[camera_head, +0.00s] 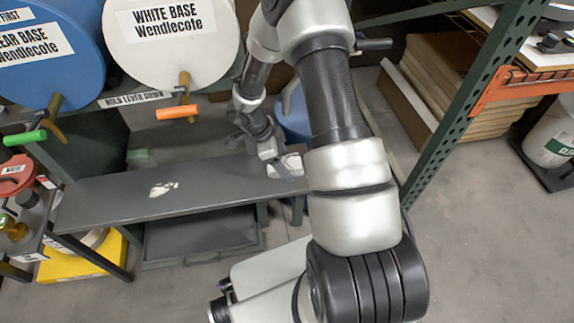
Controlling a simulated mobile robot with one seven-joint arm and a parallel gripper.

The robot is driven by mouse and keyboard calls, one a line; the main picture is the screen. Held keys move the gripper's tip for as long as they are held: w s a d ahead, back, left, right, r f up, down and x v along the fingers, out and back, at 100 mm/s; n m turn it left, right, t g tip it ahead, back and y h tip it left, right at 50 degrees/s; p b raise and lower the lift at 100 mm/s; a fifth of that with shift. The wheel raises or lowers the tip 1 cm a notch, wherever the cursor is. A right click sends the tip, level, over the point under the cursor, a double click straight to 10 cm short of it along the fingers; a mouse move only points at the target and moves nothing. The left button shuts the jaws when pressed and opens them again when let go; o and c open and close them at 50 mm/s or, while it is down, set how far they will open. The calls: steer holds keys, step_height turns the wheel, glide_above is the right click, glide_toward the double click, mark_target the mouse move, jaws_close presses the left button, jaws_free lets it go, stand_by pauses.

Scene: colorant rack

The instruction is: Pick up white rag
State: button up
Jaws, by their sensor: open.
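A white rag (293,164) lies at the right end of the dark grey bench shelf, partly hidden behind my arm. My gripper (277,163) reaches down over the left side of the rag, with its jaws open. The fingers are small and partly hidden here, so I cannot tell whether they touch the rag.
A white patch (163,189) marks the bench shelf (110,208). A white drum (168,50) and a blue drum (50,75) with levers stand behind it. A blue container (293,115) is behind my gripper. A green rack post (470,100) stands at right.

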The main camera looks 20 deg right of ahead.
steer(key=shift+f, duration=0.1)
steer(key=shift+c, duration=0.2)
steer(key=c, duration=1.1)
steer(key=shift+b, duration=0.3)
